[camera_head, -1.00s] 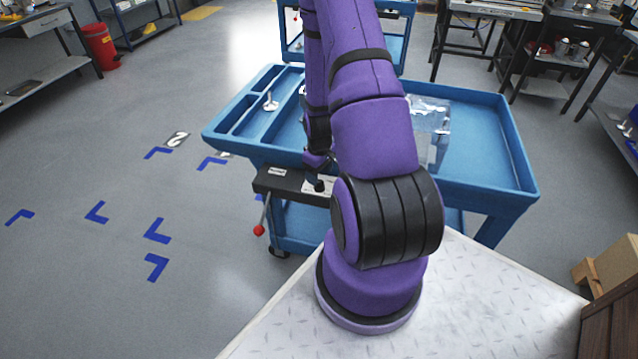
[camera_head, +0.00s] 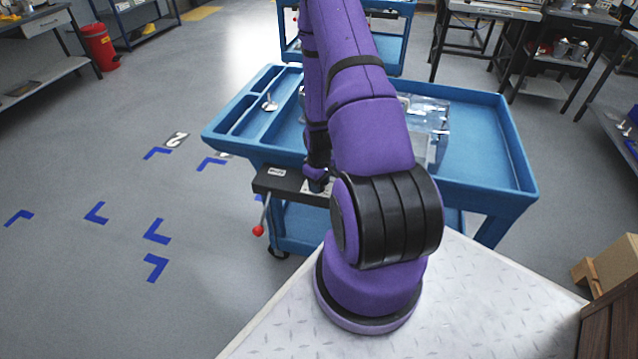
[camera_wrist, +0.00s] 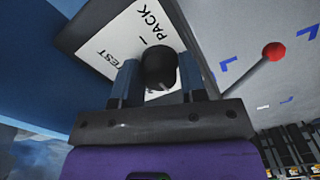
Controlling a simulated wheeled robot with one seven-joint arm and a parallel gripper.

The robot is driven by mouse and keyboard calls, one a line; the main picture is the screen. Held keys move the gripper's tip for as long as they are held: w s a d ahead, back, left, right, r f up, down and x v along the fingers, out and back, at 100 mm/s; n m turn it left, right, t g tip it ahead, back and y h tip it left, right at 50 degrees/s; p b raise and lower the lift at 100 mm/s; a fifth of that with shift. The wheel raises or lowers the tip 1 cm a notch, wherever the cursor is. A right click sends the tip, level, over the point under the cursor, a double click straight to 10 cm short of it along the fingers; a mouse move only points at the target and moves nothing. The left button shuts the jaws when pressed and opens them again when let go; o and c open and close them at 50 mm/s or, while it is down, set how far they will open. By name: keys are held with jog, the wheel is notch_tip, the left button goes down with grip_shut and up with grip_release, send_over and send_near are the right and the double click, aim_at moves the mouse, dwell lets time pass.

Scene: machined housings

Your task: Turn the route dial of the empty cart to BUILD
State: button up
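A blue cart (camera_head: 484,140) stands in front of me, with a black control box (camera_head: 276,181) on its near edge. In the wrist view, the box's white dial plate (camera_wrist: 104,53) reads TEST and PACK; BUILD is not visible. The dial is a round black knob (camera_wrist: 159,66) in front of this plate. My gripper (camera_wrist: 160,82) has one finger on each side of the knob. The fingers stand apart with narrow gaps showing beside the knob; I see no clear contact. The knob's pointer is not visible. In the head view, my arm hides the dial.
A red-ball lever (camera_head: 259,230) hangs at the left of the control box, also visible in the wrist view (camera_wrist: 273,52). A clear, shiny block (camera_head: 428,120) and a small metal piece (camera_head: 269,103) are on the cart. Another blue cart (camera_head: 396,52) stands behind. The left floor is open.

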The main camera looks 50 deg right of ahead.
jog(key=shift+m, duration=0.4)
jog(key=m, duration=0.4)
jog(key=shift+m, duration=0.4)
jog(key=m, duration=0.6)
dwell(0.4)
jog(key=o, duration=0.9)
jog(key=shift+r, duration=0.15)
notch_tip(320, 180, up, 10)
jog(key=shift+r, duration=0.25)
